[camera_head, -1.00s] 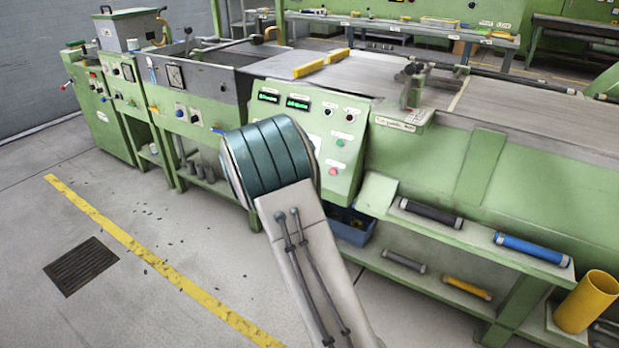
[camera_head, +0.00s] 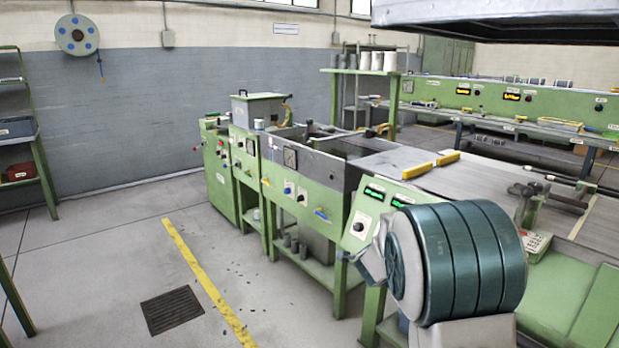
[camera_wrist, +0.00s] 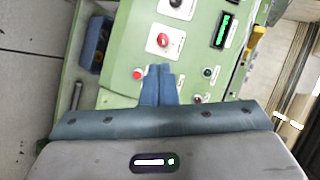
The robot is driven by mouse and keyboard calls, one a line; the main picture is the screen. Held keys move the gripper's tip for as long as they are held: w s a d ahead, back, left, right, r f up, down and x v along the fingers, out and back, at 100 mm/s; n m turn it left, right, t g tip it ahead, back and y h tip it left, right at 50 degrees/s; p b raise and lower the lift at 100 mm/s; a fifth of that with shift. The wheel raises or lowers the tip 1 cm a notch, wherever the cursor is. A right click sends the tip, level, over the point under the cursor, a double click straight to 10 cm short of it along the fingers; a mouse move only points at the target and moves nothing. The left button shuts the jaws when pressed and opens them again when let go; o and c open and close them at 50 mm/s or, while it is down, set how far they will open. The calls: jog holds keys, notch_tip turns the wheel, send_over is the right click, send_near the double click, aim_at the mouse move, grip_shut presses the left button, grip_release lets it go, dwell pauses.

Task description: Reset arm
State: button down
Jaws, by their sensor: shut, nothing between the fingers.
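My gripper (camera_wrist: 158,72) shows in the wrist view, with its two blue fingers together and nothing between them. It is in front of the green control panel (camera_wrist: 125,45), which has red buttons, a black knob and a lit green display. I cannot tell whether the fingertips touch the panel. In the head view my arm, with its large teal ribbed joint, is at the lower right and covers part of the same panel (camera_head: 372,207). My gripper cannot be made out in that view.
Green extruder machines (camera_head: 305,180) run across the middle and right. A yellow floor line (camera_head: 207,285) and a dark floor grate (camera_head: 172,310) lie at the left, where the floor is open. A grey overhead hood (camera_head: 490,12) hangs at the upper right.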

jog(key=s+a+r+n+y+p, duration=0.55)
jog(key=s+r+n, duration=0.25)
jog(key=r, duration=0.2)
jog(key=s+r+n+g+p, duration=0.3)
jog(key=s+n, duration=0.3)
jog(key=s, duration=0.8)
jog(key=s+r+n+g+p, duration=0.4)
jog(key=s+n+g+p, duration=0.1)
jog(key=s, duration=0.9)
jog(key=shift+s+a+r+n+h+p, duration=0.2)
jog(key=shift+s+n+h+p, duration=0.2)
jog(key=shift+n, duration=0.5)
jog(key=shift+w+a, duration=0.1)
